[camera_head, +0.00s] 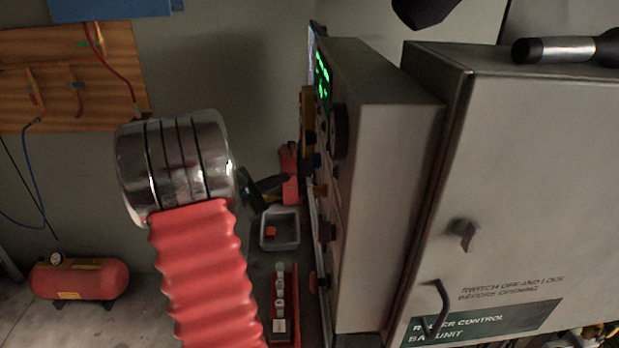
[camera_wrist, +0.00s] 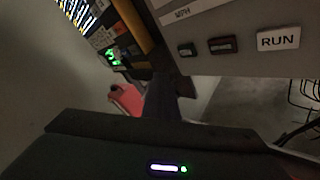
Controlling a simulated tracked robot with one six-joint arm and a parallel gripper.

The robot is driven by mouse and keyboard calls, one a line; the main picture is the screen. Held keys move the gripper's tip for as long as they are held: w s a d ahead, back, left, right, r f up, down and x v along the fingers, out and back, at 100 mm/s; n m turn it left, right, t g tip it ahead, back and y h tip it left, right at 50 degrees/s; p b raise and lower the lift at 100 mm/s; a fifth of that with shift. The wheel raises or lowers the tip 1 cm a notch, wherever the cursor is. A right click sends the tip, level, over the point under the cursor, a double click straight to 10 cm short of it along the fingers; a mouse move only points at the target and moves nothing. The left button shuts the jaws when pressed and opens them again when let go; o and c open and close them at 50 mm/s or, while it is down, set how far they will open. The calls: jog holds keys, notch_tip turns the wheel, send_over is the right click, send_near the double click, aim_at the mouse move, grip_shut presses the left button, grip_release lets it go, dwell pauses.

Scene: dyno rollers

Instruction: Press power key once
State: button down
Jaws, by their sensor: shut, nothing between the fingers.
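The control panel box (camera_head: 385,130) stands right of my arm in the head view, its face seen nearly edge-on with green lit digits and several knobs. In the wrist view the panel face (camera_wrist: 225,62) fills the upper right, with an MPH label, two small dark keys (camera_wrist: 187,50) (camera_wrist: 221,45) and a RUN label (camera_wrist: 278,39). I cannot tell which key is the power key. My gripper (camera_head: 276,184) is dark, shut and empty, left of the panel face with a gap showing. In the wrist view my gripper (camera_wrist: 180,88) is dim, below the panel edge.
A grey cabinet (camera_head: 540,180) with a handle stands at the right. A grey tray (camera_head: 280,243) and a red rack (camera_head: 281,325) lie below my gripper. A red tank (camera_head: 80,278) is on the floor at left. A red object (camera_head: 290,165) is behind my gripper.

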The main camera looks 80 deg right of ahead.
jog(key=shift+s+d, duration=0.25)
jog(key=shift+s, duration=0.85)
jog(key=shift+s+d, duration=0.25)
jog(key=shift+s, duration=0.85)
jog(key=shift+s, duration=0.2)
jog(key=shift+s+d, duration=0.15)
jog(key=shift+s, duration=0.15)
jog(key=shift+s, duration=0.4)
dwell(1.3)
jog(key=shift+w, duration=0.8)
jog(key=shift+w, duration=0.1)
jog(key=shift+w+a, duration=0.25)
jog(key=shift+w, duration=0.55)
jog(key=shift+w+a, duration=0.2)
jog(key=shift+w, duration=0.55)
jog(key=shift+w+a, duration=0.25)
jog(key=shift+w, duration=0.55)
